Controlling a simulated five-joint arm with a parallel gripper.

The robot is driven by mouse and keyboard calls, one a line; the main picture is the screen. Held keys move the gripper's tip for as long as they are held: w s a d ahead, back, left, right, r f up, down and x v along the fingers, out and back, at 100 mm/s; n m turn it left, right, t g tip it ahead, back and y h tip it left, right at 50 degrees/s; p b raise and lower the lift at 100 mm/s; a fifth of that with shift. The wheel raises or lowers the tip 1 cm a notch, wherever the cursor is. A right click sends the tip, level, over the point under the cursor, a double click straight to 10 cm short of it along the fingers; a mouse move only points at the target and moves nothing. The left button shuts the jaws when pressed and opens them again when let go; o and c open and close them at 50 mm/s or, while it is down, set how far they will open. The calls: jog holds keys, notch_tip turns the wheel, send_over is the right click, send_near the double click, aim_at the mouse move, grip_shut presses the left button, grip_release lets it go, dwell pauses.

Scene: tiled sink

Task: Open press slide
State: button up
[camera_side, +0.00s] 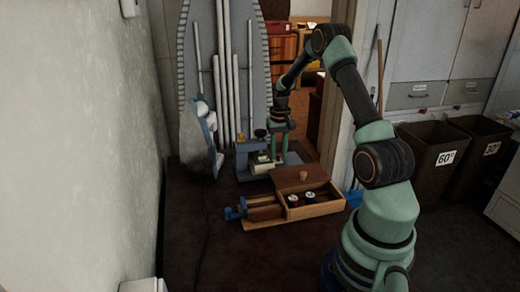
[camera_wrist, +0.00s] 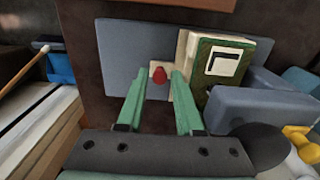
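The press is a blue-grey device (camera_side: 243,163) at the back of the dark surface in the side view. Its flat grey plate (camera_wrist: 118,60) fills the middle of the wrist view. A red knob (camera_wrist: 159,77) on a small cream piece shows between my fingertips. A green block with a white label (camera_wrist: 222,68) sits right of it, beside a cream block. My gripper (camera_wrist: 160,74) points at the knob with its two green fingers apart on either side. I see a small gap to the knob. In the side view my gripper (camera_side: 280,158) is low at the press.
A wooden box (camera_side: 313,208) with round items inside and a lid with a knob (camera_side: 302,178) stands in front of the press. A blue clamp-like tool (camera_side: 236,210) lies left of it. A pale wall is at left. Yellow objects (camera_wrist: 300,140) show at right in the wrist view.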

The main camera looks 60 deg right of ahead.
jog(key=shift+c, duration=0.3)
grip_shut()
jog(key=shift+d, duration=0.1)
dwell(1.0)
